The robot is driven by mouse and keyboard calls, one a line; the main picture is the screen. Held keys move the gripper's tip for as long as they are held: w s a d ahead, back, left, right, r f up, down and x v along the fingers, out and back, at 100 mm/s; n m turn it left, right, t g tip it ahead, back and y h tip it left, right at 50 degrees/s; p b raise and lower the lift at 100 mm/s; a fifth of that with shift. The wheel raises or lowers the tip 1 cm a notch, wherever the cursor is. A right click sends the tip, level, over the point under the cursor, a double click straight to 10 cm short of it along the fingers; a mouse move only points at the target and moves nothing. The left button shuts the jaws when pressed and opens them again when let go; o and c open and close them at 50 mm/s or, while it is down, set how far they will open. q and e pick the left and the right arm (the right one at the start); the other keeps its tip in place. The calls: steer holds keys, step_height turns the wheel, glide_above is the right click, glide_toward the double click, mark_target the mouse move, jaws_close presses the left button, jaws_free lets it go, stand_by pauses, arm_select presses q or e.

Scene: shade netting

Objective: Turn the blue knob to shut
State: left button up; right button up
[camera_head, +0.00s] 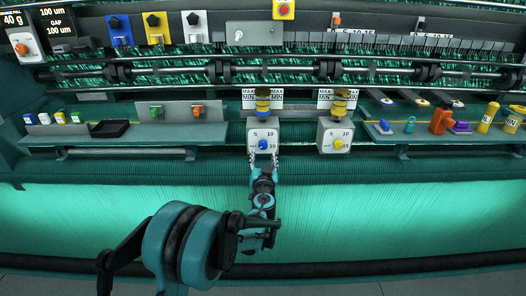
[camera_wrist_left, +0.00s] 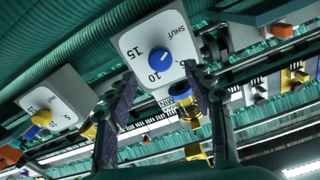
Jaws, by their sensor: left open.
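The blue knob (camera_head: 263,144) is on the front of a white dial box (camera_head: 254,134) at the middle of the machine. In the left wrist view the blue knob (camera_wrist_left: 159,58) sits on a white dial face (camera_wrist_left: 137,40), with marks 10, 15 and SHUT around it. A pale line crosses the knob; I cannot tell its exact setting. My left gripper (camera_head: 264,160) is open in front of the dial, just below the knob. In the left wrist view its two fingers (camera_wrist_left: 158,78) stand apart on either side of the knob, with nothing between them. My right gripper is not in view.
A similar box with a yellow knob (camera_head: 338,144) stands to the right. Shelves hold a black tray (camera_head: 110,128) at left and coloured items, such as an orange one (camera_head: 441,119), at right. Green netting (camera_head: 370,215) spreads below; open space lies in front of it.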

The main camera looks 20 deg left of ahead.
arm_select(q)
steer(key=v, duration=0.6)
steer(key=shift+r, duration=0.1)
steer(key=s+a+n+g, duration=0.1)
steer(key=s+a+g, duration=0.2)
steer(key=s, duration=0.5)
steer(key=s+a+n+g, duration=0.1)
steer(key=s+a+g, duration=0.2)
steer(key=s, duration=0.5)
steer(key=s+d+f+m+g+h, duration=0.1)
steer(key=s+d+f+g+h, duration=0.1)
steer(key=s, duration=0.8)
steer(key=s+d+f+m+g+h, duration=0.1)
steer(key=s+d+f+g+h, duration=0.1)
steer(key=s+d+f, duration=0.3)
steer(key=s+d+h, duration=0.1)
steer(key=s, duration=0.3)
steer(key=shift+s+d+f, duration=0.15)
steer(key=shift+s+d, duration=0.15)
steer(key=shift+s, duration=0.05)
